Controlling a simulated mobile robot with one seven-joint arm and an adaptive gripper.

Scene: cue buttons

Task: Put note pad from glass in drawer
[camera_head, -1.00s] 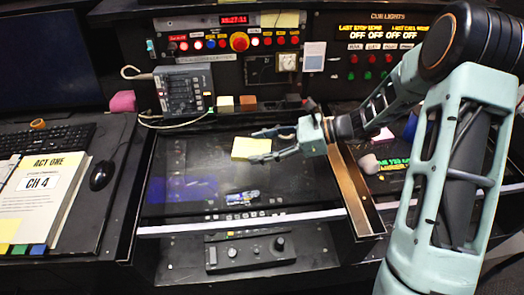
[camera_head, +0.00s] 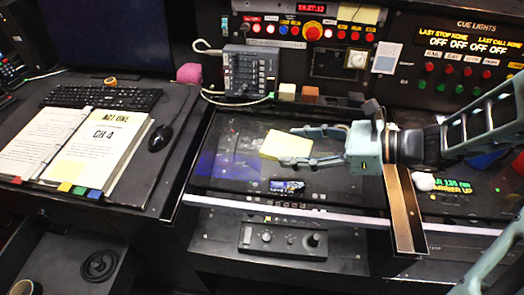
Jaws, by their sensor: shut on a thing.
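A pale yellow note pad (camera_head: 283,145) is at the tips of my gripper (camera_head: 291,146), above the dark glass panel (camera_head: 225,165) in the middle of the desk. My gripper is shut on the pad and reaches in from the right, its fingers level and pointing left. The pad looks tilted; I cannot tell how high it is above the glass. An open drawer (camera_head: 62,245) shows at the lower left under the desk, with a dark coiled cable (camera_head: 99,265) in it.
A binder (camera_head: 95,148), a mouse (camera_head: 160,138) and a keyboard (camera_head: 101,97) lie on the left desk. A button panel stands behind, with an intercom box (camera_head: 250,72).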

